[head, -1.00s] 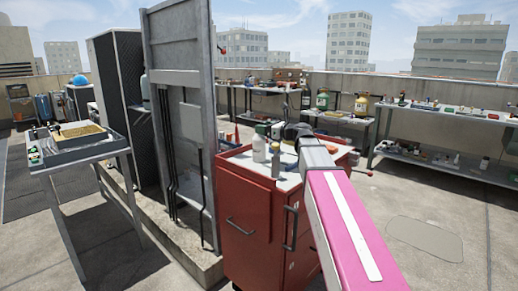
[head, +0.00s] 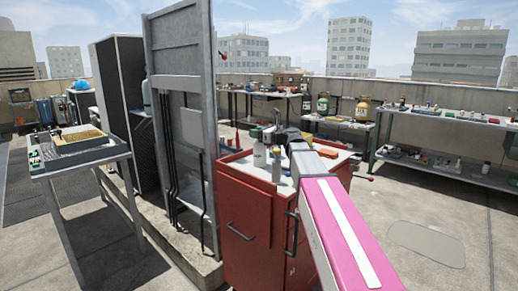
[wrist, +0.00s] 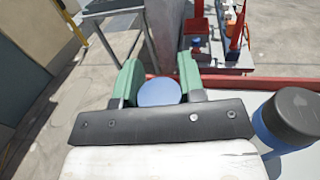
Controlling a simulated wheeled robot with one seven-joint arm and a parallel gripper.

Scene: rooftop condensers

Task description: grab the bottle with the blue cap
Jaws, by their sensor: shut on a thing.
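In the wrist view, a round blue cap (wrist: 160,92) sits between the two green fingers of my gripper (wrist: 160,85), which press on it from both sides. In the head view, a pale bottle (head: 259,155) stands on the red cabinet's top, with my gripper (head: 267,133) at its upper end; its cap is hidden there. A grey bottle (head: 276,166) stands close to its right. In the wrist view, a dark-capped bottle with a blue band (wrist: 292,115) is right of my gripper, apart from it.
The red cabinet (head: 245,215) has a light top with more items partly behind my arm. A tall grey metal panel (head: 180,70) rises to its left. A side table with a tray (head: 75,155) is far left. Shelves with several items line the back wall. Floor at right is clear.

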